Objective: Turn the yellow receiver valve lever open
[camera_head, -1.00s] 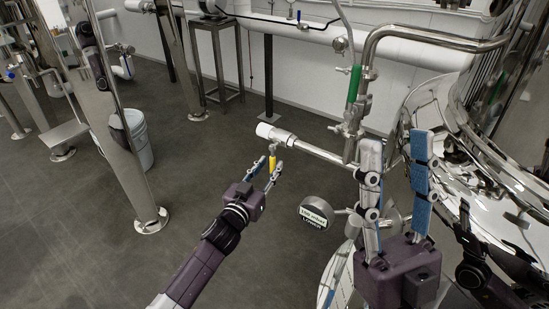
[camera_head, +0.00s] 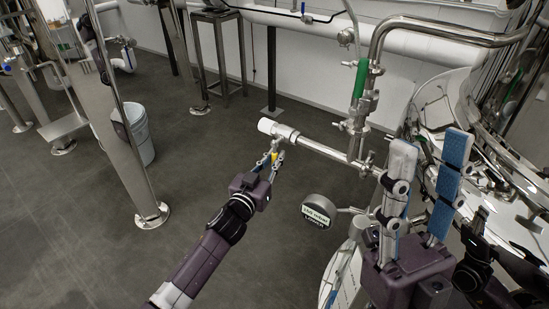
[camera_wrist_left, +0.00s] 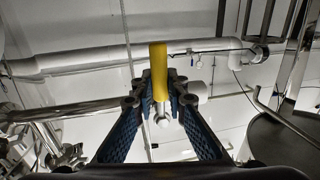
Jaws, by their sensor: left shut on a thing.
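The yellow valve lever (camera_head: 275,155) hangs below the end of a steel pipe with a white cap (camera_head: 272,127). My left gripper (camera_head: 270,158) is shut on the lever; its fingers hide most of it in the head view. In the left wrist view the yellow lever (camera_wrist_left: 158,72) stands between the fingertips of my left gripper (camera_wrist_left: 160,98), with its tip sticking out beyond them. My right gripper (camera_head: 428,150) is open and empty at the right, its two blue-padded fingers pointing up and apart.
A green-handled valve (camera_head: 360,78) is on the upright pipe. A shiny tank (camera_head: 440,110) fills the right side. A white bucket (camera_head: 139,137) stands on the floor at the left.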

